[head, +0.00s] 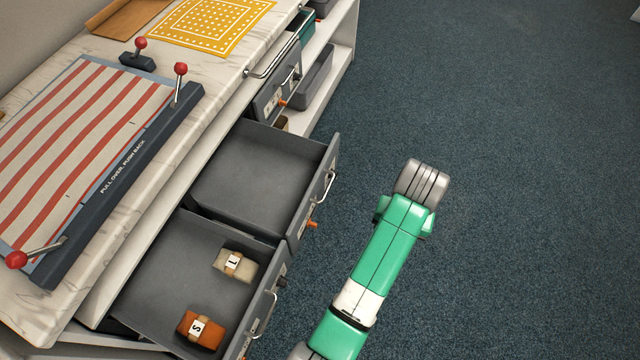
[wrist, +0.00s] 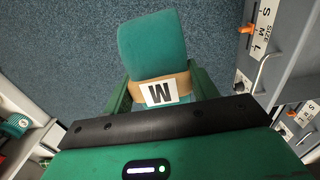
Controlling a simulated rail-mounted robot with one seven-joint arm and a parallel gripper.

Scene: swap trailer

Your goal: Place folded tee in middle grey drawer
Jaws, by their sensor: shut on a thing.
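The head view shows my arm over the floor to the right of the drawers, but the gripper and tee are hidden there. The middle grey drawer (head: 235,185) is pulled open and looks empty inside. It has a metal handle and an orange pointer on its front.
The nearest drawer (head: 165,270) is open and holds a beige bundle marked L (head: 236,264) and an orange bundle marked S (head: 202,329). A farther drawer front (head: 277,95) stands beyond. The counter bears a striped press board (head: 75,150) with red-knobbed levers. Open carpet lies to the right.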

